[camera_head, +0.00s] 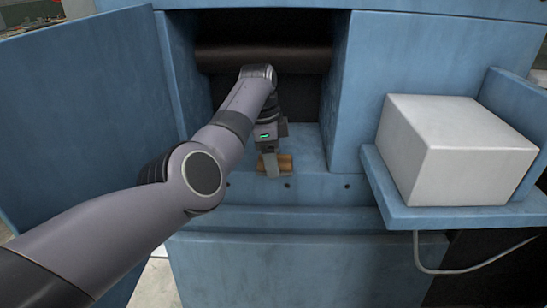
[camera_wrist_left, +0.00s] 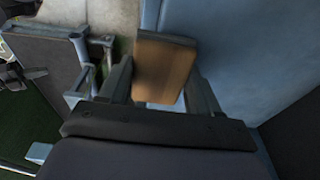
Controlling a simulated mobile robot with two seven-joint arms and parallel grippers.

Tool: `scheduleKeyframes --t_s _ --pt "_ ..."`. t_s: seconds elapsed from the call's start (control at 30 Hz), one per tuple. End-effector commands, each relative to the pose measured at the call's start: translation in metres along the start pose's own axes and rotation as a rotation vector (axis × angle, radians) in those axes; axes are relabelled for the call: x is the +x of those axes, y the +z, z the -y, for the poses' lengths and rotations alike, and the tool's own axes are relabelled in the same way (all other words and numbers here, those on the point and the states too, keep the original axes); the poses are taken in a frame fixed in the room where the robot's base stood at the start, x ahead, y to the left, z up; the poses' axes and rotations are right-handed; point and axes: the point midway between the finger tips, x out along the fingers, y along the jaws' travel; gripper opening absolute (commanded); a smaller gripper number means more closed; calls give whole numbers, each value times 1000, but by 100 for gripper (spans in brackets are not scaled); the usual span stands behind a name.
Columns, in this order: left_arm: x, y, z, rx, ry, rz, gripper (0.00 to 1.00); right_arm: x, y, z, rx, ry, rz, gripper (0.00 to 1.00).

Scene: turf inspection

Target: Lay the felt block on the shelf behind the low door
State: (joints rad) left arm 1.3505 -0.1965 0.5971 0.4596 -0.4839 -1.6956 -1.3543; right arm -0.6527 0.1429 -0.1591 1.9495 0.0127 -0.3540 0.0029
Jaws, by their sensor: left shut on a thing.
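The felt block, a small tan-brown block (camera_head: 284,163), is between the fingers of my left gripper (camera_head: 272,168). In the left wrist view the block (camera_wrist_left: 163,68) shows between the two dark fingers (camera_wrist_left: 160,85), which are shut on it. The gripper hangs down at the front of an open compartment in a blue cabinet, over the front part of the compartment's blue floor, the shelf (camera_head: 308,150). I cannot tell if the block touches the shelf. The low door (camera_head: 80,110) stands open on the left. My left arm hides part of the door and opening. My right gripper is not seen.
A white box (camera_head: 450,150) sits on a blue side ledge (camera_head: 430,216) right of the opening, with a grey cable (camera_head: 430,268) hanging below. Blue side walls bound the compartment; a dark rounded bar (camera_head: 300,58) crosses its upper back. The shelf right of the gripper is clear.

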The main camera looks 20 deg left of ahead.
Motion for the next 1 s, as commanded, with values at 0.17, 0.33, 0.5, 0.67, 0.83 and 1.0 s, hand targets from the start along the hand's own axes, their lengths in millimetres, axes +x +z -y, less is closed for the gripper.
scheduleKeyframes --t_s 0.17,0.33,0.5,0.67,0.83,1.0 --pt "6 1 0 0 0 1 34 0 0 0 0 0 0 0" --pt "6 1 0 0 0 1 88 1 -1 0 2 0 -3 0" --pt "6 1 0 0 0 1 88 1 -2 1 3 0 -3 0" --pt "5 0 0 0 0 -2 88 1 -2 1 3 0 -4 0" --pt "-15 0 1 0 -6 0 88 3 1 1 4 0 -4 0" --pt "-44 1 3 -1 -3 0 88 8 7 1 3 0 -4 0"
